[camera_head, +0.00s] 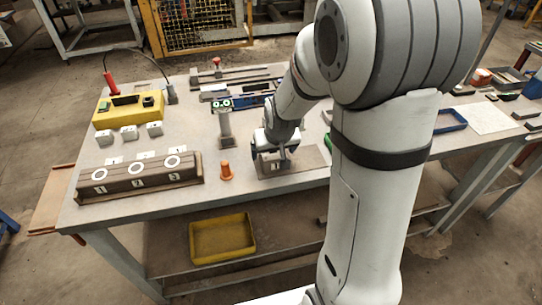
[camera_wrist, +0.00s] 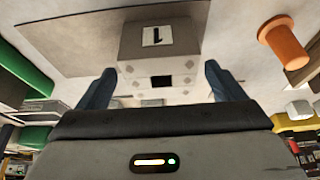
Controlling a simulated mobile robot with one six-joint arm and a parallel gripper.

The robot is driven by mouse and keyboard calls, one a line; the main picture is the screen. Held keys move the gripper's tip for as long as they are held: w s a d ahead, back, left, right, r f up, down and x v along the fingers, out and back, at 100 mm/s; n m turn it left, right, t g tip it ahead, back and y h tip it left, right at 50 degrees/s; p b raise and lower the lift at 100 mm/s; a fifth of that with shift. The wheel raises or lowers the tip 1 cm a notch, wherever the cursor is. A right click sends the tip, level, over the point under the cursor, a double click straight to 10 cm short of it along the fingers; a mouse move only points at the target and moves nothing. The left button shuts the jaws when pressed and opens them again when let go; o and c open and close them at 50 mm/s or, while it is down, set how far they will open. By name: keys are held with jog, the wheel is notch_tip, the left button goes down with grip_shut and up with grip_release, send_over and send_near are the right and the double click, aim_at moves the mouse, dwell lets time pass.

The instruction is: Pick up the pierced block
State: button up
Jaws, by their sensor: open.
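The pierced block (camera_wrist: 159,60) is a grey-brown block with a square dark hole in its face and a white label reading "1". In the head view the block (camera_head: 276,168) stands on a flat brownish plate (camera_head: 308,158) near the table's front edge, partly hidden by my gripper (camera_head: 274,147) just above it. In the wrist view, my gripper (camera_wrist: 160,80) is open, with one dark blue finger on each side of the block. A narrow gap shows beside each finger, so it is not clamped. How deep the fingers reach around it I cannot tell exactly.
An orange cone-like peg (camera_head: 226,170) stands close left of the plate. A grey post (camera_head: 225,129) rises behind it. A brown rack (camera_head: 139,178) with three white rings is further left, with a yellow box (camera_head: 128,112) behind. A yellow tray (camera_head: 222,239) is on the lower shelf.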

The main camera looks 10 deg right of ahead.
jog(key=shift+x, duration=1.4)
jog(key=shift+w, duration=0.1)
jog(key=c, duration=1.3)
jog(key=shift+o, duration=0.2)
jog(key=shift+r, duration=0.1)
